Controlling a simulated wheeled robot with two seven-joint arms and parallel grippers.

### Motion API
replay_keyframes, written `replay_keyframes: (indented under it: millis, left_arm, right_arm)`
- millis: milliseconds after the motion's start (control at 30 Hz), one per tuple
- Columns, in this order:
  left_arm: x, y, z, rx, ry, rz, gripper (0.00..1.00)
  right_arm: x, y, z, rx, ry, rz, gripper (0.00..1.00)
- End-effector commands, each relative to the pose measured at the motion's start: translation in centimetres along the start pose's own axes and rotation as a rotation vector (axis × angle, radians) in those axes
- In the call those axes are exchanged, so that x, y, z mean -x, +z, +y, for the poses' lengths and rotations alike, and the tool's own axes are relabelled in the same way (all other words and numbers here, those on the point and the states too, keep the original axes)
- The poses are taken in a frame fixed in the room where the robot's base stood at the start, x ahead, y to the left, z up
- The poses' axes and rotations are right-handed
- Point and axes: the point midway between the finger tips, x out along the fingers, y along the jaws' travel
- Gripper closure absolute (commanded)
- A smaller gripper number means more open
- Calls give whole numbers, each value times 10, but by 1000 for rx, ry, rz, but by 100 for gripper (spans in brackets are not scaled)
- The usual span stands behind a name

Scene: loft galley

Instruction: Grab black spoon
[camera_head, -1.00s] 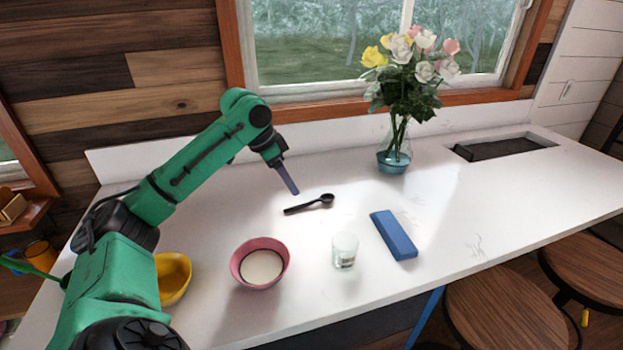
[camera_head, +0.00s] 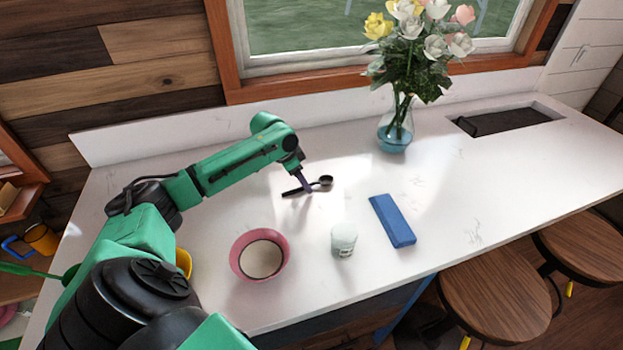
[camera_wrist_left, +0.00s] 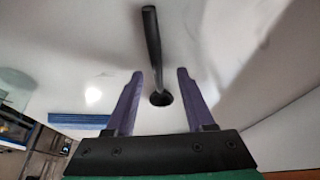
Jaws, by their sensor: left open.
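The black spoon (camera_head: 324,181) lies on the white counter in the head view, its handle pointing left. My left gripper (camera_head: 305,186) is at the spoon, its purple fingers covering part of the handle in this view. In the left wrist view, the spoon (camera_wrist_left: 150,35) runs down the middle, with its round bowl between the open fingers of my left gripper (camera_wrist_left: 158,85). The fingers stand on either side and show gaps to the spoon. I cannot tell their exact height above the counter. My right gripper is not in view.
A flower vase (camera_head: 396,134) stands behind to the right. The counter around the spoon is clear.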

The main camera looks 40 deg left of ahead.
Motion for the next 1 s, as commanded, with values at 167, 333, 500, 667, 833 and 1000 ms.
replay_keyframes:
  millis: [167, 333, 500, 667, 833, 1000]
  left_arm:
    - [-8, 0, 0, -2, -1, 0, 46]
    - [-8, 0, 0, -2, -1, 0, 81]
    - [-7, 0, 0, -2, -1, 0, 100]
    - [-7, 0, 0, -1, -1, -1, 100]
    - [-2, -2, 0, -1, -1, 1, 100]
    - [24, -14, -1, -4, -5, 5, 100]
  right_arm:
    - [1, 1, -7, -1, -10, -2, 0]
    - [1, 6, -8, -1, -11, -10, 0]
    - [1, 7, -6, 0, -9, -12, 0]
    - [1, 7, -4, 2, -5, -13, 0]
    - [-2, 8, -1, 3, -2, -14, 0]
    - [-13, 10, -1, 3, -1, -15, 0]
